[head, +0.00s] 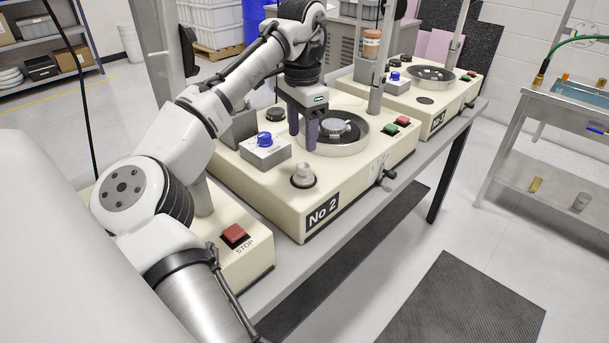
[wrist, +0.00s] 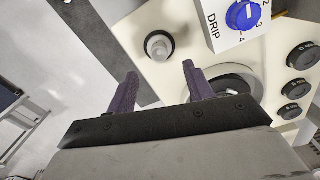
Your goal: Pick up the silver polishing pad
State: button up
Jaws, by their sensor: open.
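A grey, silver-looking disc (head: 336,128), which seems to be the polishing pad, sits in the round basin (head: 362,140) of the machine marked No 2. My gripper (head: 303,142) points down with its two purple fingers apart and nothing between them. In the head view the fingers appear at the left edge of the basin, just left of the disc. In the wrist view my gripper (wrist: 160,70) is open, and the basin (wrist: 250,75) shows partly behind the right finger. That finger and the gripper body hide much of what lies in the basin there.
A grey box with a blue knob (head: 264,139) and a pale round post (head: 303,174) stand near my gripper on the same machine. A metal pole (head: 381,60) rises behind the basin. Machine No 3 (head: 410,95) stands beyond. A metal cart (head: 560,110) is at the right.

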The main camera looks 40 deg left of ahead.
aim_at(304, 165)
notch_tip(304, 165, down, 9)
jog(key=shift+d+f+p, duration=0.1)
jog(key=shift+d+p, duration=0.05)
jog(key=shift+p, duration=0.45)
jog(key=shift+w, duration=0.1)
jog(key=c, duration=0.8)
jog(key=shift+o, duration=0.2)
jog(key=shift+r, duration=0.2)
